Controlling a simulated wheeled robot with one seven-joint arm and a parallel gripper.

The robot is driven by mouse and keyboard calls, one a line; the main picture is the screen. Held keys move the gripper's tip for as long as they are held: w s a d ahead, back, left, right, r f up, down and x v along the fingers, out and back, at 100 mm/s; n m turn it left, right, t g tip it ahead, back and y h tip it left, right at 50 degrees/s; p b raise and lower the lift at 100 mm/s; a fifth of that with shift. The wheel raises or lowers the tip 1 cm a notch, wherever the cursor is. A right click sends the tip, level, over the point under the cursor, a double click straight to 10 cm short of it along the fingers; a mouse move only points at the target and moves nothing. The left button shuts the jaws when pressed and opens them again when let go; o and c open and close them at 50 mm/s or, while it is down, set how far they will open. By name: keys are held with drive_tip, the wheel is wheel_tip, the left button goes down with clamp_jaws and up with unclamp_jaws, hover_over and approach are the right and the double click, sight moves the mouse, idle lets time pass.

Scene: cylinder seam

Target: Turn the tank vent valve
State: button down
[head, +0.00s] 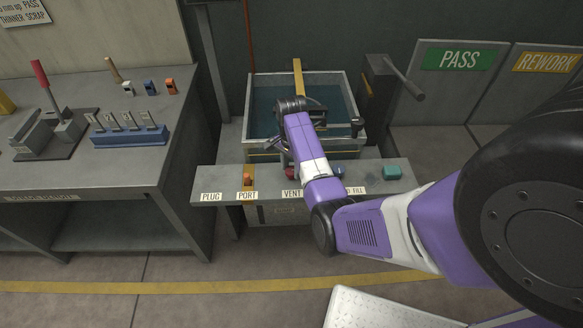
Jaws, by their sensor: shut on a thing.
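The vent valve (287,172) shows as a small red part on the front ledge by the VENT label (291,194). My arm covers most of it. How far the valve is turned cannot be told.
The ledge (219,184) also carries an orange part (247,178) at PORT and a teal button (392,172) at the right. A grey lever (405,80) stands right of the tank. A bench (90,178) with tools is at the left.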

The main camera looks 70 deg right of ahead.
drive_tip(key=n+p, duration=0.1)
drive_tip(key=n, duration=0.1)
drive_tip(key=n+p, duration=0.1)
drive_tip(key=shift+r+n+p, duration=0.2)
drive_tip(key=shift+n+p, duration=0.15)
drive_tip(key=shift+n, duration=0.05)
drive_tip(key=n+p, duration=0.2)
drive_tip(key=n, duration=0.2)
drive_tip(key=shift+n, duration=0.3)
drive_tip(key=n+p, duration=0.1)
drive_tip(key=n, duration=0.3)
drive_tip(key=shift+f+n, duration=0.1)
drive_tip(key=shift+n, duration=0.2)
drive_tip(key=n+p, duration=0.1)
drive_tip(key=n, duration=0.3)
drive_tip(key=shift+d+n, duration=0.1)
drive_tip(key=shift+n, duration=0.2)
drive_tip(key=shift+w, duration=0.1)
drive_tip(key=c, duration=0.9)
unclamp_jaws()
drive_tip(key=shift+f, duration=0.1)
drive_tip(key=shift+o, duration=0.2)
